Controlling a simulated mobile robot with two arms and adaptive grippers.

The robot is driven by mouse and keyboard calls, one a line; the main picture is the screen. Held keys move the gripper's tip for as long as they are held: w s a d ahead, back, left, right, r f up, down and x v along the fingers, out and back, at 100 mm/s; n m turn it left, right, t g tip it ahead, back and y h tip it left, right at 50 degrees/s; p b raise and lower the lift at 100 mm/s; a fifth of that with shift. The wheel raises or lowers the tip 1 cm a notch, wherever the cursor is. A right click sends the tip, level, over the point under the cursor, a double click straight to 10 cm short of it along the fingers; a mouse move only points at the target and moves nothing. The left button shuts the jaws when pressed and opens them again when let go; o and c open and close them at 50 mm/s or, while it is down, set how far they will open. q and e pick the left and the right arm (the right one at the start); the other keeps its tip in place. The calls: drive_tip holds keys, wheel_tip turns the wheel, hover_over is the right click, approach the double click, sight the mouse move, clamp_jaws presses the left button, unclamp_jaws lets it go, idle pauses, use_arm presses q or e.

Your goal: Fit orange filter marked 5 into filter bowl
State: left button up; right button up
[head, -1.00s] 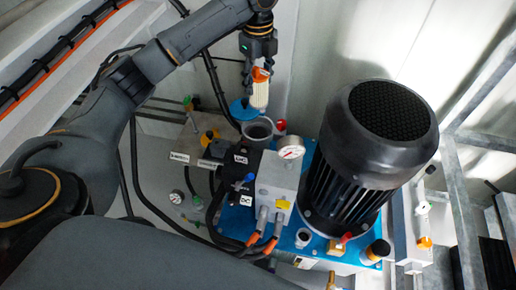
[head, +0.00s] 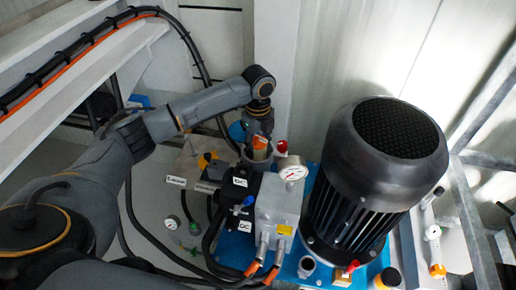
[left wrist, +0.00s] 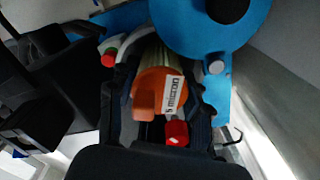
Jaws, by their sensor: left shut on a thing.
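The filter (head: 259,153) has an orange end cap and a pale pleated body. My left gripper (head: 260,138) is shut on the filter at the cap, with a finger on each side. The filter hangs roughly upright over the mouth of the grey filter bowl (head: 246,161). Its lower end is at or inside the rim; how deep it sits is hidden. My right gripper is in neither view.
A blue round part (left wrist: 215,25) lies close beside the filter. Black hoses (head: 195,245) run below left. A red cap (head: 281,146) is close behind the bowl.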

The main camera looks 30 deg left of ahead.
use_arm(q)
drive_tip(key=shift+f, duration=0.4)
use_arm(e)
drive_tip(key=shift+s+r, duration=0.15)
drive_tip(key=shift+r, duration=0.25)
use_arm(q)
drive_tip(key=shift+f, duration=0.25)
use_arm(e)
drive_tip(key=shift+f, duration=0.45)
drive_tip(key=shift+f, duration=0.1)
use_arm(q)
drive_tip(key=shift+f, duration=0.15)
drive_tip(key=shift+f+p, duration=0.15)
drive_tip(key=shift+p, duration=0.15)
drive_tip(key=o, duration=1)
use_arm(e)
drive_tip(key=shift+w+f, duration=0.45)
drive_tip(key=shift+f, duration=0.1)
